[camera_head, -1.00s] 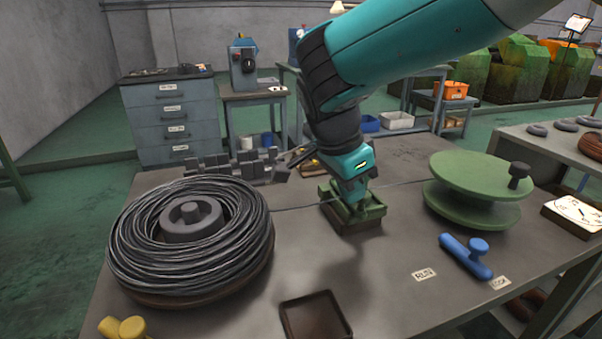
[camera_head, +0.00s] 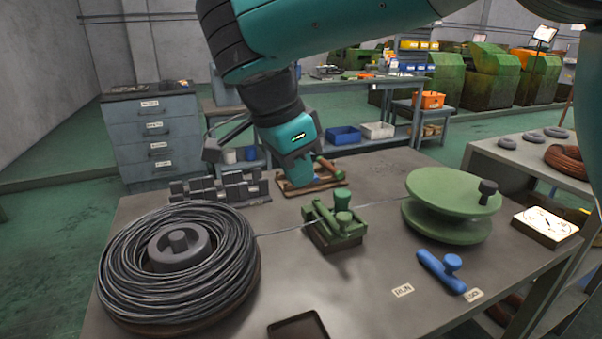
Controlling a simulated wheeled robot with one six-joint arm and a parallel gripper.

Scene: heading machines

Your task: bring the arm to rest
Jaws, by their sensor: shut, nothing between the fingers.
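My arm (camera_head: 350,30) reaches in from the upper right and bends down over the far part of the bench. My gripper (camera_head: 303,181) points down above the back of the grey bench (camera_head: 370,290). It is shut with nothing held. It overlaps a small wooden tray with a red-handled tool (camera_head: 328,168) in the picture; I cannot tell whether it touches the tray. The green clamp block (camera_head: 337,226) stands in front of it, apart from it, with a wire running into it from the left.
A wire coil (camera_head: 128,262) sits at left on the bench, a green spool (camera_head: 450,205) at right. A blue lever (camera_head: 440,270) lies near the RUN and LOCK labels. Grey blocks (camera_head: 215,188) stand at the back left; a dark tray (camera_head: 298,328) is at the front. A dial box (camera_head: 546,226) stands right.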

